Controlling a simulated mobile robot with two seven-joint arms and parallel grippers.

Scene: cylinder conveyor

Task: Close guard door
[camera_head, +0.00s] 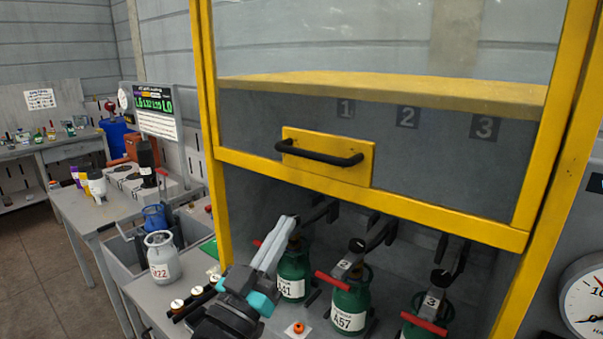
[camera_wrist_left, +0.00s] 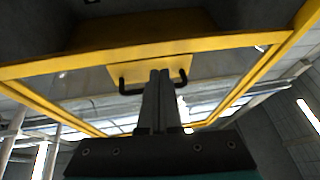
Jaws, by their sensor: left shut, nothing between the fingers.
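The guard door (camera_head: 375,192) is a clear panel in a yellow frame. It stands partly raised, with its lower bar above the green cylinders and an open gap below. Its black bar handle (camera_head: 318,154) sits on a yellow plate (camera_head: 356,168). My left gripper (camera_head: 288,220) is shut and empty, its fingers pointing up below the door's lower bar in the head view. In the left wrist view, the shut fingers (camera_wrist_left: 161,76) overlap the middle of the handle (camera_wrist_left: 131,88). Whether they touch it cannot be told. My right gripper is not in view.
Several green cylinders (camera_head: 349,307) with red levers stand in the bay under the door. A grey cylinder (camera_head: 162,258) stands to the left. A pressure gauge (camera_head: 588,300) is at the right. A side table (camera_head: 100,205) with a display is further left.

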